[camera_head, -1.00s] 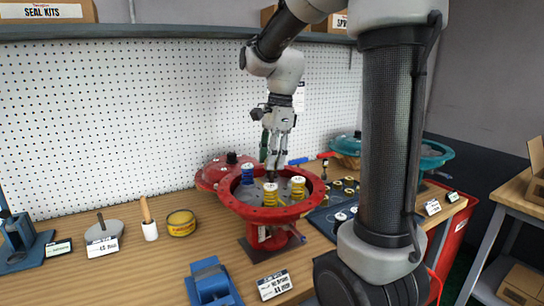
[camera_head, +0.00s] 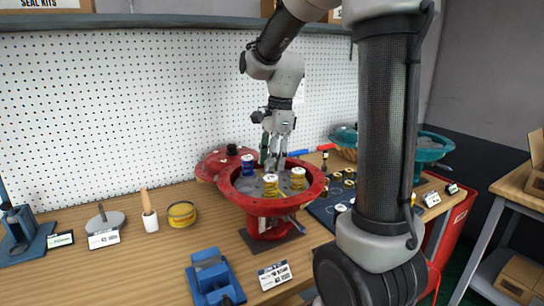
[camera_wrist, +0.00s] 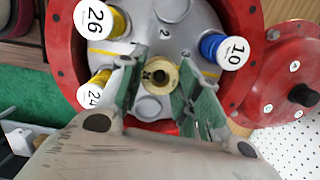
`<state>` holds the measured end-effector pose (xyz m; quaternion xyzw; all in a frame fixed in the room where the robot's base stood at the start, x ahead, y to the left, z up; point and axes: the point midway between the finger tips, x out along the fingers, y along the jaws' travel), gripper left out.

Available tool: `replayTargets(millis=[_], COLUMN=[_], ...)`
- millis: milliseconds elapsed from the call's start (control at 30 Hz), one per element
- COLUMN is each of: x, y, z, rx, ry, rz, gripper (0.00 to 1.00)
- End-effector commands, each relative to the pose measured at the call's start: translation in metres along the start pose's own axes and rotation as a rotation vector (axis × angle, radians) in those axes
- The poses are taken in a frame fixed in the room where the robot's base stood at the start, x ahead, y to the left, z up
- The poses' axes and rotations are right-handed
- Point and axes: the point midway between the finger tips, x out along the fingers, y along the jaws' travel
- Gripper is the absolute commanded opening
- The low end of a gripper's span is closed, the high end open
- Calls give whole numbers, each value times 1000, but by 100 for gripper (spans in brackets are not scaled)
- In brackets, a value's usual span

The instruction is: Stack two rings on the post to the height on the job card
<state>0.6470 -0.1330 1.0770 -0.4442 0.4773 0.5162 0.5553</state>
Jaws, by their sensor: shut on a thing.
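In the wrist view my gripper (camera_wrist: 160,85) is shut on a pale brass ring (camera_wrist: 158,77), with a green-padded finger on each side. The ring is over a numbered position in the grey bowl of a red flanged housing (camera_wrist: 253,30). The ring's hole looks dark; I cannot tell whether it is around a post or how high it sits. In the head view my gripper (camera_head: 271,166) reaches down into the red housing (camera_head: 262,208), and the ring is hidden there. Small rings lie on a dark mat (camera_head: 322,213) right of the housing.
Yellow spools marked 26 (camera_wrist: 117,24) and 24 (camera_wrist: 97,92) and a blue spool marked 10 (camera_wrist: 225,50) stand near my fingers. A red cover (camera_head: 218,164) is behind the housing. A blue fixture (camera_head: 212,278) and a small label card (camera_head: 274,275) are in front.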

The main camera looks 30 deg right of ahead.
Motion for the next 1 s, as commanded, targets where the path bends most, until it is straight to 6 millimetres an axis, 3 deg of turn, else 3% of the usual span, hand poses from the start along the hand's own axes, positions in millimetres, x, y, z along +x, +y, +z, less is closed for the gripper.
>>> replayTargets(millis=[733,767,800,900,1000], x=[13,13,13,13,13], y=[0,0,0,0,0], z=[-2,-2,-2,-2,-2], rx=[0,0,0,0,0], ry=[0,0,0,0,0], rz=[0,0,0,0,0], gripper=[7,37,44,58,58])
